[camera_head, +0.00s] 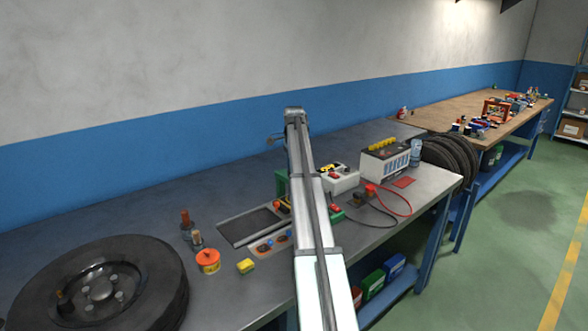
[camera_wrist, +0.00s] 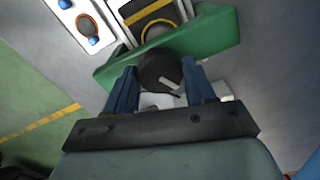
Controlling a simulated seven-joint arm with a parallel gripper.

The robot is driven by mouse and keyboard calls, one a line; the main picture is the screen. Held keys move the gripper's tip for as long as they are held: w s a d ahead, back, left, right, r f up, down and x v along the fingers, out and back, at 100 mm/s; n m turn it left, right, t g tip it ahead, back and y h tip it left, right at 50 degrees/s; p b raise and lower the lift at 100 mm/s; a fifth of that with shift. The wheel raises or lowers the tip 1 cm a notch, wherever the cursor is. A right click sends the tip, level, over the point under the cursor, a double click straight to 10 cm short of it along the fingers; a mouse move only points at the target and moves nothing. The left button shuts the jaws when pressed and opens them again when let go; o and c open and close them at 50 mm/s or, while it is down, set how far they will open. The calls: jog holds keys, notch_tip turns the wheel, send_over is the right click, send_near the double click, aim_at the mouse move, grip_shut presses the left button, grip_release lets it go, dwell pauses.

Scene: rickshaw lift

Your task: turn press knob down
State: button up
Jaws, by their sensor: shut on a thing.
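The press knob (camera_wrist: 158,70) is a dark round knob with a white pointer line, on the green press body (camera_wrist: 222,33) in the wrist view. The pointer slants toward the lower right of that picture. My gripper (camera_wrist: 163,77) has its two blue fingers on either side of the knob and is shut on it. In the head view part of the green press (camera_head: 282,184) shows beside my arm. The knob and my gripper are hidden behind my arm there.
A panel with blue and orange-ringed buttons (camera_head: 270,242) lies left of my arm. A battery (camera_head: 385,162) and red cable (camera_head: 397,203) are to the right. A wheel (camera_head: 100,285), an orange tin (camera_head: 208,261) and a yellow block (camera_head: 245,266) stand at the left.

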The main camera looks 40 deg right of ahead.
jog(key=o, duration=1)
jog(key=shift+o, duration=0.2)
notch_tip(320, 180, up, 14)
jog(key=shift+f, duration=0.1)
